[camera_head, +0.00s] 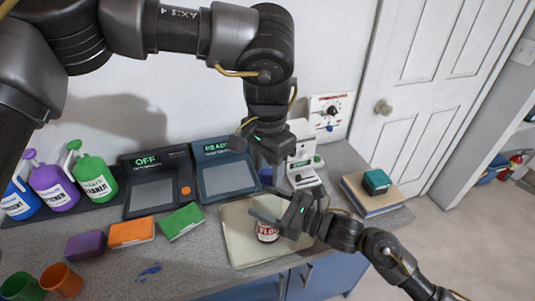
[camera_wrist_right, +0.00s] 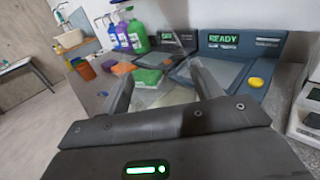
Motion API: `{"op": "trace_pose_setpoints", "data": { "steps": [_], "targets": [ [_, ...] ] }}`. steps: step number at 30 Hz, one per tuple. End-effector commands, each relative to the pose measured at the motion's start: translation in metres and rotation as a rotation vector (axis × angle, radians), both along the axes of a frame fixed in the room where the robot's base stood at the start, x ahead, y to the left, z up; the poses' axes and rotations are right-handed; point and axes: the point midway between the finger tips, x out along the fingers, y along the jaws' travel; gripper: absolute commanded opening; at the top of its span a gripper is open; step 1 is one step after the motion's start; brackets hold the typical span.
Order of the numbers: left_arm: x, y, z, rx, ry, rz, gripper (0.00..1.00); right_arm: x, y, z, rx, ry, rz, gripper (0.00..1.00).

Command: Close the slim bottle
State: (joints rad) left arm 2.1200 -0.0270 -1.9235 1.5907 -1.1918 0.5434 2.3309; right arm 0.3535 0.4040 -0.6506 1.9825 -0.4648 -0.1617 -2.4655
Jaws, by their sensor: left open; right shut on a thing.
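A small bottle (camera_head: 268,232) with a red and white label stands on or just above the pale board in the head view. My right gripper (camera_head: 276,218) is at its upper part, shut on it; the fingers hide its top. In the right wrist view the fingers of my right gripper (camera_wrist_right: 166,95) are apart, with a pale see-through shape between them. My left gripper (camera_head: 266,152) is open, pointing down, higher and behind the bottle. A small dark blue thing (camera_head: 266,176) shows just below it; I cannot tell what it is. No separate cap is clearly visible.
The pale board (camera_head: 240,238) lies near the counter's front edge. Behind stand two scales, one reading OFF (camera_head: 152,190), one READY (camera_head: 228,177), and a white device (camera_head: 303,165). Sponges, cups and spray bottles are at left, books (camera_head: 370,196) at right.

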Motion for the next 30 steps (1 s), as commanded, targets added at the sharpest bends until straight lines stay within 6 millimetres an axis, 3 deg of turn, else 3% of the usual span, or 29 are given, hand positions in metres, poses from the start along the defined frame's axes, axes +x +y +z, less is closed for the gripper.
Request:
{"op": "trace_pose_setpoints", "data": {
  "steps": [11, 22, 26, 30],
  "targets": [
    [0.0001, -0.0001, -0.0055, -0.001, -0.001, 0.000, 0.49, 0.0001, 0.0000, 0.0001, 0.000, 0.000, 0.000, 0.01],
    [0.0001, 0.0000, -0.0053, -0.001, -0.001, 0.000, 0.03, 0.0000, 0.0000, 0.0000, 0.000, 0.000, 0.000, 0.01],
    [0.0001, 0.0000, -0.0053, -0.001, -0.001, -0.026, 0.03, 0.0000, 0.0000, 0.0000, 0.000, 0.000, 0.000, 0.01],
    [-0.0001, -0.0002, -0.0059, -0.002, 0.002, -0.224, 0.03, 0.0000, 0.0000, 0.0000, 0.000, 0.000, 0.000, 0.01]
  ]
}}
